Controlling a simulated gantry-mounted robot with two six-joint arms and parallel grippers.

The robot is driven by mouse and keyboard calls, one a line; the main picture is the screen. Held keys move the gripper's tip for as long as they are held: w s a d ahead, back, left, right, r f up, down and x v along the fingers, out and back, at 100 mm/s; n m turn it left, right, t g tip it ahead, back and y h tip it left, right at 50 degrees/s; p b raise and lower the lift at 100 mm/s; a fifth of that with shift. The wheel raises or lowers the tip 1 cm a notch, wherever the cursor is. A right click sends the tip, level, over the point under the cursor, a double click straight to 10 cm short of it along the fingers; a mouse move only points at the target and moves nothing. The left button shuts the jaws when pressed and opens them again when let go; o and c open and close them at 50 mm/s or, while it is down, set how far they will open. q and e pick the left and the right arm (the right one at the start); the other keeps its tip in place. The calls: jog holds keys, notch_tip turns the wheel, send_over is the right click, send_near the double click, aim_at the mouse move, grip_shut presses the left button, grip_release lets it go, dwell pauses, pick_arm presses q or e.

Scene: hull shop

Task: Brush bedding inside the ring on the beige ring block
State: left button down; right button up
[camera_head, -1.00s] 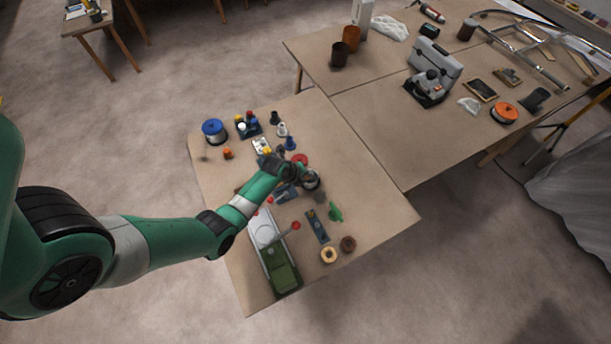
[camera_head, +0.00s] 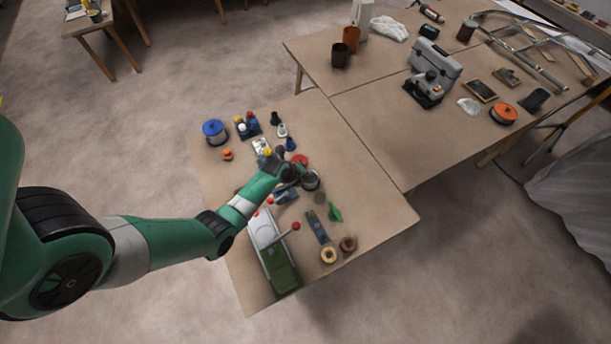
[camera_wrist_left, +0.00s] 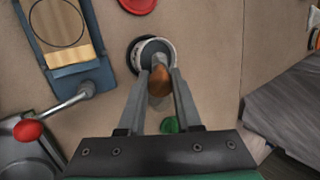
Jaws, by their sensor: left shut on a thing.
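The beige ring block (camera_wrist_left: 62,35) shows at the upper left of the left wrist view, with a thin dark ring on its top. It sits in a blue holder (camera_wrist_left: 84,78). My left gripper (camera_wrist_left: 160,92) is shut on a brush with an orange-brown handle (camera_wrist_left: 159,83). The brush points down at the near side of a round pot with a pale rim (camera_wrist_left: 143,46). I cannot tell whether its tip is in the pot or above it. In the head view my left gripper (camera_head: 297,172) is beside the pot (camera_head: 310,181). My right gripper is out of view.
A grey and green tool with a red-knobbed lever (camera_head: 283,277) lies near the front of the table. A red lid (camera_head: 300,160), a green piece (camera_head: 335,213) and a blue spool (camera_head: 214,131) stand around. The table's right side is clear.

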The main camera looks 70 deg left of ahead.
pick_arm(q)
jog(key=shift+w+r+p, duration=0.1)
jog(key=shift+r+p, duration=2.75)
jog(key=shift+r, duration=0.55)
jog(key=shift+f, duration=0.1)
